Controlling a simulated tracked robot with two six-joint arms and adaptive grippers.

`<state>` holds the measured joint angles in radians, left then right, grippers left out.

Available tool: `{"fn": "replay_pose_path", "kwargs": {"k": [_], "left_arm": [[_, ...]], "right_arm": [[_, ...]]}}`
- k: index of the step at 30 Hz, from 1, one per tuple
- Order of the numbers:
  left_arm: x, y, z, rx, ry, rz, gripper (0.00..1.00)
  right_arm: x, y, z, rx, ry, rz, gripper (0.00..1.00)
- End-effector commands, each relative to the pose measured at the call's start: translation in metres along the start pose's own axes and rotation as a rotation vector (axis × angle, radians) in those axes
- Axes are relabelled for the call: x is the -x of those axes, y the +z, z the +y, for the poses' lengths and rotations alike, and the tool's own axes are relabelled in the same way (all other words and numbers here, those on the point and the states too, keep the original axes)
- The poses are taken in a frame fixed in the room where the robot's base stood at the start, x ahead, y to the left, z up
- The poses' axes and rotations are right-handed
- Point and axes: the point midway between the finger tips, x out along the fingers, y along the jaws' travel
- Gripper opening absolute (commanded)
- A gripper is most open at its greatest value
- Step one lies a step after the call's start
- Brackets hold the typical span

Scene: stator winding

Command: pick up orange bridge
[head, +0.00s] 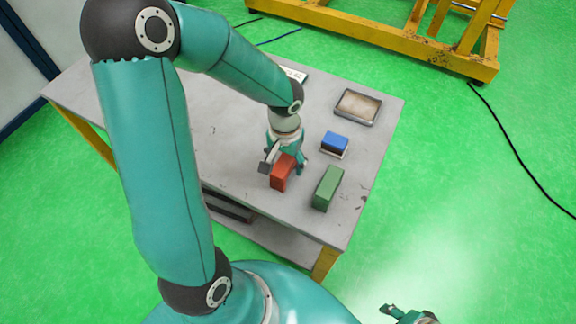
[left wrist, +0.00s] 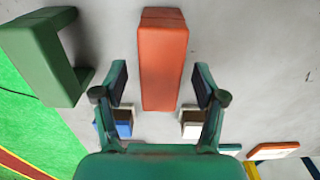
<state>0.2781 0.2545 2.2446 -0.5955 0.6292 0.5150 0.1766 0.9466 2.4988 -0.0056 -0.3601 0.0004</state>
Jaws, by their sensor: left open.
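The orange bridge (head: 279,175) stands on the grey table near its front edge. My left gripper (head: 284,167) is at it from above, with its jaws open. In the left wrist view the orange bridge (left wrist: 163,62) lies between the two spread fingers of the left gripper (left wrist: 160,84), with a visible gap on each side. Part of the bridge is hidden by the gripper in the head view. My right gripper (head: 409,314) shows only partly at the bottom edge, away from the table, and its jaw state is unclear.
A green bridge (head: 327,188) stands right of the orange one; it also shows in the left wrist view (left wrist: 38,62). Behind are a blue block (head: 335,141) and a shallow tray (head: 357,107). Bare table (head: 230,140) lies to the left. A yellow frame (head: 400,40) stands beyond.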

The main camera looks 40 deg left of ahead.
Motion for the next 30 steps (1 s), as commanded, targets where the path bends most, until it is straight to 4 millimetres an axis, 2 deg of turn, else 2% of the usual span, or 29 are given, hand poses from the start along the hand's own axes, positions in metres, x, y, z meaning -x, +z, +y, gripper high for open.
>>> {"fn": "replay_pose_path", "kwargs": {"k": [3, 6, 14, 26, 27, 30], "left_arm": [[-0.018, 0.001, 0.000, 0.000, 0.000, -0.006, 0.71], [-0.026, 0.000, 0.000, 0.000, 0.001, -0.003, 0.71], [-0.028, 0.000, 0.000, 0.000, 0.001, 0.000, 0.71], [-0.028, 0.000, 0.000, 0.000, 0.001, 0.000, 0.04], [-0.028, 0.000, 0.000, 0.000, 0.001, 0.000, 0.00], [-0.028, -0.001, 0.000, 0.000, 0.001, 0.000, 0.00]], "right_arm": [[0.001, 0.000, 0.000, 0.000, 0.000, 0.000, 0.49], [0.000, 0.000, 0.000, 0.000, 0.000, 0.000, 0.49], [0.000, 0.000, 0.000, 0.000, 0.000, 0.000, 0.49], [0.000, 0.000, 0.000, 0.000, 0.000, 0.000, 0.49], [0.000, 0.000, 0.000, 0.000, 0.000, 0.000, 0.49], [0.001, 0.000, 0.000, 0.000, 0.000, 0.000, 0.49]]}}
